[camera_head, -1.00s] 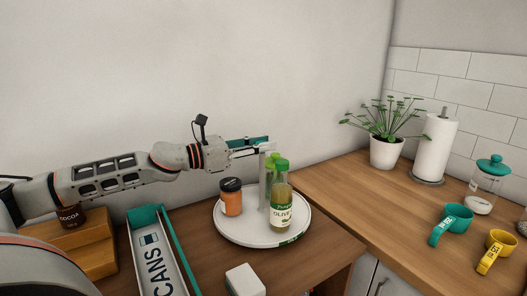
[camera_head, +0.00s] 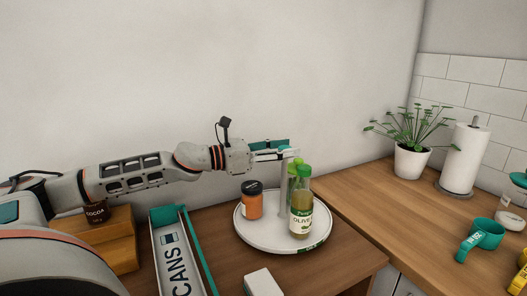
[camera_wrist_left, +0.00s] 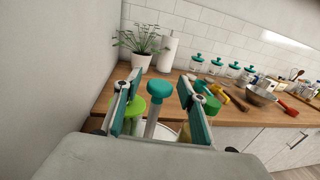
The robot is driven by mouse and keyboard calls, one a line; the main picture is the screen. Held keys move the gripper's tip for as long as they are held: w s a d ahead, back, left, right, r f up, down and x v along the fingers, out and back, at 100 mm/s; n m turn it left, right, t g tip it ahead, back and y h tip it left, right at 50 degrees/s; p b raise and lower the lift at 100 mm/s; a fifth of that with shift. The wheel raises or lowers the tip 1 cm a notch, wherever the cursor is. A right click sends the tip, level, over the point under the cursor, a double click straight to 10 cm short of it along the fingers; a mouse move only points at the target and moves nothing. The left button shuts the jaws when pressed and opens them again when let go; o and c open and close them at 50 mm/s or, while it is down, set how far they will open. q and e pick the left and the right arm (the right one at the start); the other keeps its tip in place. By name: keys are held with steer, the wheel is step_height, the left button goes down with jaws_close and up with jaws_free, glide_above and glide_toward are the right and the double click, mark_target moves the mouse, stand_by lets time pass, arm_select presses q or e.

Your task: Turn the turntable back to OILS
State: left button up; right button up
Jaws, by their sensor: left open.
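The turntable (camera_head: 252,238) is a round white tray on the brown counter, with a green label on its front right rim. A grey post rises from its middle; its teal knob (camera_wrist_left: 158,88) shows in the left wrist view. An orange jar with a black lid (camera_head: 252,204) and an olive oil bottle (camera_head: 301,216) stand on the tray. Another green-topped bottle is partly hidden behind the post. My left gripper (camera_head: 286,150) is open at the top of the post. In the left wrist view the post stands between its fingers, with a gap visible. My right gripper is not in view.
A CANS bin (camera_head: 162,255) stands left of the turntable, and a wooden box (camera_head: 108,240) with a cocoa tin (camera_head: 97,213) further left. A white block (camera_head: 263,283) lies in front.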

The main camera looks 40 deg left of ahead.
arm_select(q)
steer(key=shift+s+a+f, duration=0.15)
steer(key=shift+s+a, duration=0.15)
steer(key=shift+s, duration=0.1)
steer(key=v, duration=1)
steer(key=shift+s, duration=0.35)
stand_by(0.7)
steer(key=shift+a, duration=0.15)
stand_by(0.3)
